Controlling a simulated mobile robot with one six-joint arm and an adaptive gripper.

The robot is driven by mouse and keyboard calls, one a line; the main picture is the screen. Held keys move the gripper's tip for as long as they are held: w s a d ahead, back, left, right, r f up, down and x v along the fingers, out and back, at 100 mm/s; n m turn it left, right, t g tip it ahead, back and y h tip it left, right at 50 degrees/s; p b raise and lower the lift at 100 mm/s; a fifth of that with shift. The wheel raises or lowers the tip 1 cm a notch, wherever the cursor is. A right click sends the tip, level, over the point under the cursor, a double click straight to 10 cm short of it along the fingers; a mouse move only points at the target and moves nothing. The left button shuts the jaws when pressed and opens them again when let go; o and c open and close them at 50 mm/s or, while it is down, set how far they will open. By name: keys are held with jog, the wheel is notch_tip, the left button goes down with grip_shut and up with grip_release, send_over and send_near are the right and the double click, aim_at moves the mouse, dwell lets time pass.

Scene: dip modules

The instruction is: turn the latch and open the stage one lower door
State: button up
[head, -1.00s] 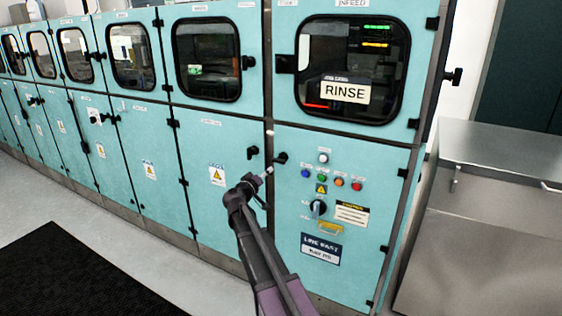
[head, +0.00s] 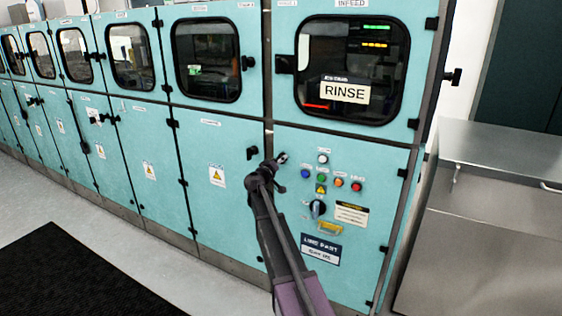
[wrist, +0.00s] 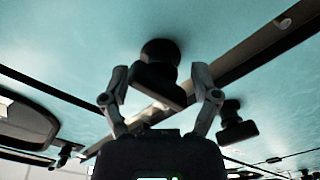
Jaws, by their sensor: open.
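The lower door (head: 340,262) of the right-hand cabinet is teal and looks closed. It carries buttons and a rotary knob. Its dark latch (head: 282,157) sits near its upper left edge, partly hidden by my gripper (head: 272,166). In the wrist view the dark latch (wrist: 158,78) lies between the spread fingers of my open gripper (wrist: 160,92). I cannot tell whether the fingers touch it. The neighbouring lower door (head: 225,210) on the left also looks closed, with its own latch (head: 252,153). Small stage labels are unreadable.
Above is the upper door with a window and a RINSE sign (head: 345,92). More teal cabinets run away to the left. A steel table (head: 500,165) stands at the right. A black mat (head: 80,275) lies on the open floor at front left.

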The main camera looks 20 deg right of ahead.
jog(key=shift+x, duration=0.8)
grip_shut()
jog(key=shift+a, duration=0.15)
jog(key=shift+s, duration=0.1)
jog(key=shift+s, duration=0.15)
